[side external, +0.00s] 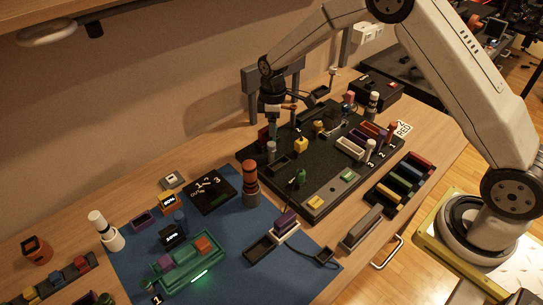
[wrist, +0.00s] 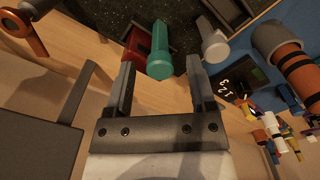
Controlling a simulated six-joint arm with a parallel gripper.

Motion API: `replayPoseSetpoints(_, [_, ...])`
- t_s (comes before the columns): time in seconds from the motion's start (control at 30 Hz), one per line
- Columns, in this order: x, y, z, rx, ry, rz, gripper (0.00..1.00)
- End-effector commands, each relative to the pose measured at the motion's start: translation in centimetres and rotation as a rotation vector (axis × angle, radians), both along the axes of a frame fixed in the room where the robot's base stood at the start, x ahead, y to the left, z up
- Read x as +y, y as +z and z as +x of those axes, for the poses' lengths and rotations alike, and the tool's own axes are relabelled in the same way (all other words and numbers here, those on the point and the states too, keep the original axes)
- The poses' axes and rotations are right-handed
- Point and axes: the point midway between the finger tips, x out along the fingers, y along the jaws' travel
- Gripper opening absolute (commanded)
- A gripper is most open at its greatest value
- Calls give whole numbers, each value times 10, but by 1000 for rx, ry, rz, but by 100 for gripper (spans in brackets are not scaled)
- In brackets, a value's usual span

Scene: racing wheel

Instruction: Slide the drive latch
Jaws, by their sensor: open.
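My gripper (side external: 274,128) is over the back left edge of the black board (side external: 322,190) in the side view, pointing down. In the wrist view my gripper (wrist: 160,78) is open, its two dark fingers apart. A teal peg with a rounded end (wrist: 160,48) shows ahead of and between the fingertips, and they are not closed on it. A red block (wrist: 137,45) is beside the peg, close to the left finger. A pale grey peg (wrist: 213,42) stands to the right, outside the fingers. I cannot tell for certain which part is the drive latch.
A dark panel (wrist: 38,135) is left of my gripper in the wrist view. An orange and black cylinder (wrist: 285,52) is at right; in the side view a similar stacked cylinder (side external: 250,184) stands at the board's left. Several blocks and pegs crowd the board.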

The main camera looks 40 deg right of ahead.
Motion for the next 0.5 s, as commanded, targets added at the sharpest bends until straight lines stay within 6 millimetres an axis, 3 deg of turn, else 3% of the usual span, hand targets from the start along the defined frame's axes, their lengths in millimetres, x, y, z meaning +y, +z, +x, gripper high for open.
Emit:
replayPoseSetpoints(0.1, [0, 0, 0, 0, 0, 0, 71])
replayPoseSetpoints(0.33, [0, 0, 0, 0, 0, 0, 0])
replayPoseSetpoints(0.5, [0, 0, -1, 0, 0, 0, 0])
